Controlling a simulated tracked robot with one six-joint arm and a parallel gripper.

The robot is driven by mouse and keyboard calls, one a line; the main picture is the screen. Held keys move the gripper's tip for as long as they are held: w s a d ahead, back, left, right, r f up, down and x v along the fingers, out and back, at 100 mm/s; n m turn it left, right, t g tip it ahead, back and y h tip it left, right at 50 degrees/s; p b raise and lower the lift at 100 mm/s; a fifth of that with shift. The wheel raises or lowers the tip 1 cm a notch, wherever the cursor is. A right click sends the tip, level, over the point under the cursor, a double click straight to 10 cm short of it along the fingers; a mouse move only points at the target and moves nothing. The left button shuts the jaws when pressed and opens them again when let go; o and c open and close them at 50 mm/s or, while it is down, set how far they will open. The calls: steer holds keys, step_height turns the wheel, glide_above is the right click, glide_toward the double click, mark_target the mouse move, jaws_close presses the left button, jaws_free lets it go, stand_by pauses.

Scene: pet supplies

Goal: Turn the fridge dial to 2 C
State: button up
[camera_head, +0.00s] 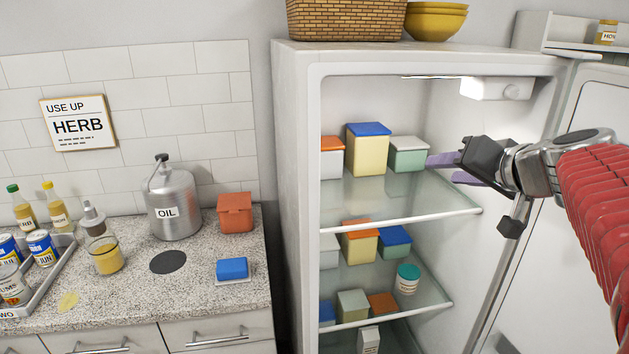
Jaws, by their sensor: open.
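The fridge (291,150) stands open with its lit interior showing. A white control box (482,89) is fixed at the upper right inside it. A round white dial (512,91) is on the box's right part; its marks and setting are too small to read. My gripper (442,170) is inside the fridge opening, below and left of the dial and apart from it. Its two purple fingers are spread and point left, with nothing between them. They are close in the picture to the pale green container (409,158); I cannot tell whether they touch.
Several containers stand on glass shelves (400,199), including a yellow one with a blue lid (368,152). The open fridge door (540,235) is at the right, behind my arm. The counter (200,282) at left holds an oil can (174,205) and jars.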

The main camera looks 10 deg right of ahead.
steer(key=s+a+f+g, duration=0.1)
steer(key=s+a+f, duration=0.1)
steer(key=a+f, duration=0.3)
steer(key=shift+a+f+g, duration=0.25)
steer(key=shift+a+g, duration=0.15)
steer(key=shift+a, duration=0.25)
steer(key=shift+y, duration=0.3)
steer(key=s+a+f+n+g+h, duration=0.1)
steer(key=s+a+f+n+g, duration=0.4)
steer(key=s+a+f, duration=0.8)
steer(key=s+f, duration=0.2)
steer(key=s, duration=0.2)
steer(key=shift+s+f+n+g, duration=0.2)
steer(key=shift+f+n+g, duration=0.1)
steer(key=shift+f+n, duration=0.1)
steer(key=shift+c, duration=0.2)
